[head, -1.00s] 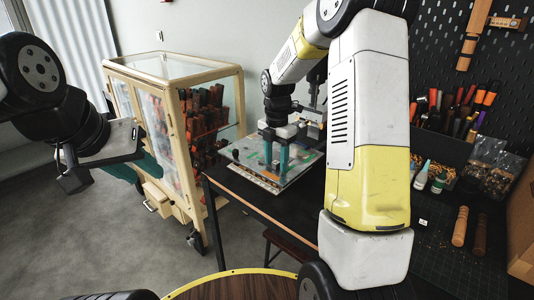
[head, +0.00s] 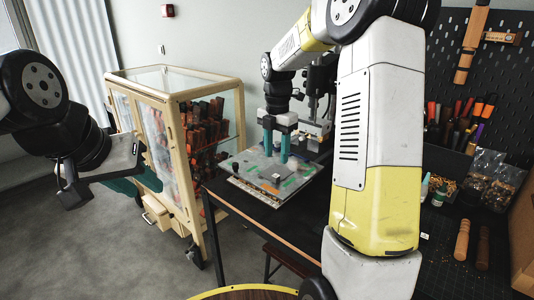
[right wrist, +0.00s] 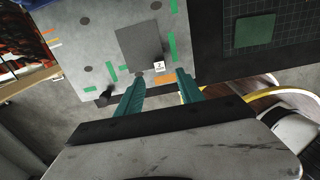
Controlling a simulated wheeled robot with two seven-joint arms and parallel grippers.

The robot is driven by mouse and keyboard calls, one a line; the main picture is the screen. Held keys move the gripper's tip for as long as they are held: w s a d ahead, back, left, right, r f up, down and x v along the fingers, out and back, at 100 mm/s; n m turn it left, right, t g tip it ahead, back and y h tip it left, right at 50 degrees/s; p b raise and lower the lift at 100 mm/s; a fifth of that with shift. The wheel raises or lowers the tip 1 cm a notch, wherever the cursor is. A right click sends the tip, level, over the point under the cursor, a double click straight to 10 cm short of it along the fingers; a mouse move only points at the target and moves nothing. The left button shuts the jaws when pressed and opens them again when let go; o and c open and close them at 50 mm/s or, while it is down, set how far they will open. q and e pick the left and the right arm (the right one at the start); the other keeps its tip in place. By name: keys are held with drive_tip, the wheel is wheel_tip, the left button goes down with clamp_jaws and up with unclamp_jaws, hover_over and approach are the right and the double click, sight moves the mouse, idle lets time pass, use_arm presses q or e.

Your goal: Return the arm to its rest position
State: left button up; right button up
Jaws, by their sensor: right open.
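My right gripper (head: 276,158) hangs over the light grey board (head: 246,183) with its two teal fingers pointing down, open and empty. In the right wrist view the fingers (right wrist: 160,77) are spread apart, and a small white marked block (right wrist: 159,67) lies on the board just beyond the gap between their tips. The board also carries a dark grey plate (right wrist: 138,45) and green strips. My left gripper (head: 115,178) is at the far left, away from the table, seen from the side; its jaw opening cannot be made out.
The stamping press (head: 318,95) stands behind the board, partly hidden by my right arm. A wood-framed glass cabinet (head: 160,140) with red and dark parts stands left of the black table (head: 235,205). Bottles, tools and a pegboard (head: 500,70) are on the right. Air above the board looks clear.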

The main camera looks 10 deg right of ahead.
drive_tip(key=shift+s+r+m, duration=0.2)
drive_tip(key=shift+r+m, duration=0.1)
drive_tip(key=shift+r, duration=0.05)
drive_tip(key=s+a+r+m+t+y, duration=0.1)
drive_tip(key=s+r+m+t, duration=0.2)
drive_tip(key=s+m, duration=0.9)
drive_tip(key=s+a+r+m+t+y, duration=0.1)
drive_tip(key=s+r+m+t, duration=0.2)
drive_tip(key=s+m, duration=0.8)
wheel_tip(320, 180, up, 2)
drive_tip(key=shift+s+r+m, duration=0.25)
drive_tip(key=shift+s+m, duration=0.15)
drive_tip(key=shift+m, duration=0.3)
